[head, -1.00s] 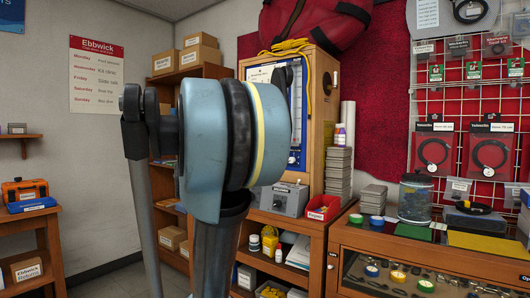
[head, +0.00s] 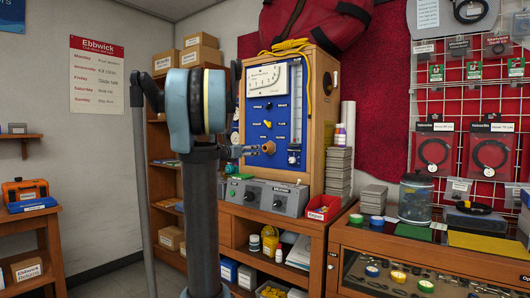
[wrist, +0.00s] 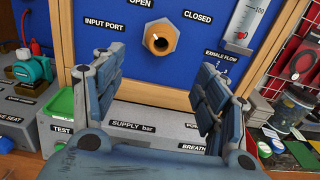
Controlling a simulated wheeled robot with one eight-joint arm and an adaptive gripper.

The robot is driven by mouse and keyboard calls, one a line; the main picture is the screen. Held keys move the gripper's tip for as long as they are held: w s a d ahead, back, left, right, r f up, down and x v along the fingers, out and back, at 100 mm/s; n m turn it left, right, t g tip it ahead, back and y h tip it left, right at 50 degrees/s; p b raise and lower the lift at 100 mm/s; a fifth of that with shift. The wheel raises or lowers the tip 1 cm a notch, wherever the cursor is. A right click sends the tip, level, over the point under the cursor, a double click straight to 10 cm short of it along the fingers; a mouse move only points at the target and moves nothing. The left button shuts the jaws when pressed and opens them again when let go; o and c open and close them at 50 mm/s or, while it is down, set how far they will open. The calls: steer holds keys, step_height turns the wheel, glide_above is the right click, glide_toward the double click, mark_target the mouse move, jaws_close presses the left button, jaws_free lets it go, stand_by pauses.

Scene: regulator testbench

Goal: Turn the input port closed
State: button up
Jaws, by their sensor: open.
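The input port (wrist: 160,41) is a brass hexagonal fitting with a dark centre and a small white mark pointing up and left, toward the OPEN label (wrist: 140,3). The CLOSED label (wrist: 198,17) is to its upper right. In the head view the brass fitting (head: 269,147) sits low on the blue panel (head: 258,103). My gripper (wrist: 164,72) is open and empty, facing the panel. Its fingers stand apart, left and right, below the fitting in the wrist view and not touching it. In the head view my arm hides part of the gripper.
A grey supply unit (head: 268,196) stands on the bench below the panel. A flow tube (wrist: 243,28) is on the panel's right. A teal valve (wrist: 30,70) is left of the panel, and a clear jar (wrist: 292,108) is at the right.

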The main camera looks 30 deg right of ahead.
mark_target(265, 148)
steer(key=x, duration=1.4)
steer(key=shift+w+d, duration=0.15)
steer(key=shift+d, duration=0.1)
steer(key=c, duration=1)
